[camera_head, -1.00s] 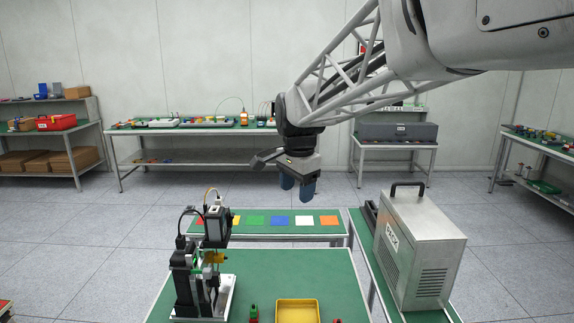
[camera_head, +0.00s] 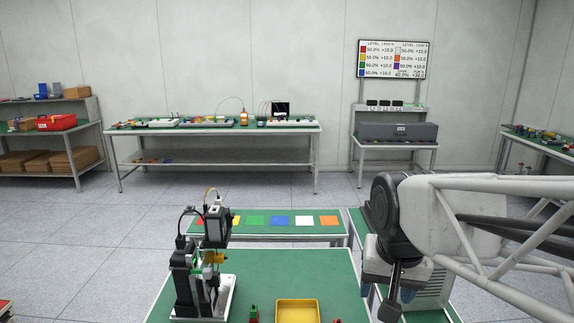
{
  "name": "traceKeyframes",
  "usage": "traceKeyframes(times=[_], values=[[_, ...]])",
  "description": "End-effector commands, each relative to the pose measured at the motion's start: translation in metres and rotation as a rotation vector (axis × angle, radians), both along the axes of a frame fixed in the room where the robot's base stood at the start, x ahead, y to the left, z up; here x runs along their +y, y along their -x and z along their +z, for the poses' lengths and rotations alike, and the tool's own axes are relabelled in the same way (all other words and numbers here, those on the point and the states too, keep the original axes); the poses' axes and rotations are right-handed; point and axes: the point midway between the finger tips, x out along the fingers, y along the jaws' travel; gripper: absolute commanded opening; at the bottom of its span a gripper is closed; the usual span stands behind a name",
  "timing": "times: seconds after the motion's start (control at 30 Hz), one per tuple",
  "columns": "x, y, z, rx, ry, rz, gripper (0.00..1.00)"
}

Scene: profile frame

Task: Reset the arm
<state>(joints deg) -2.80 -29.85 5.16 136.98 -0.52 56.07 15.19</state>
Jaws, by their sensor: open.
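My arm reaches in from the right edge in the head view and is lowered. My gripper (camera_head: 387,292) is at its end, at the lower right, pointing down beside the right edge of the green table (camera_head: 290,270). Its blue fingertips show apart on either side of a dark part of the wrist. It is open and I see nothing held in it. The arm and gripper cover most of the grey metal case (camera_head: 434,290) behind them.
A yellow tray (camera_head: 297,311) lies on the green table, with a black device (camera_head: 190,275) on a white base at its left. A bench with coloured squares (camera_head: 280,220) stands behind. A wall screen (camera_head: 393,59) hangs at the back. Open floor lies beyond.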

Motion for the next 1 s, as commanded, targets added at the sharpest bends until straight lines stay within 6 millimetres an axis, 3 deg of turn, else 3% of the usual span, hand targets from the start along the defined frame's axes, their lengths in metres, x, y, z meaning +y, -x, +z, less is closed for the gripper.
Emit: traceKeyframes(times=[0.1,0.33,1.0], values=[[-0.010,0.030,-0.015,-0.013,0.020,0.068,0.61],[-0.019,0.064,-0.035,-0.026,0.048,0.163,0.61],[-0.020,0.071,-0.040,-0.028,0.054,0.187,0.61]])
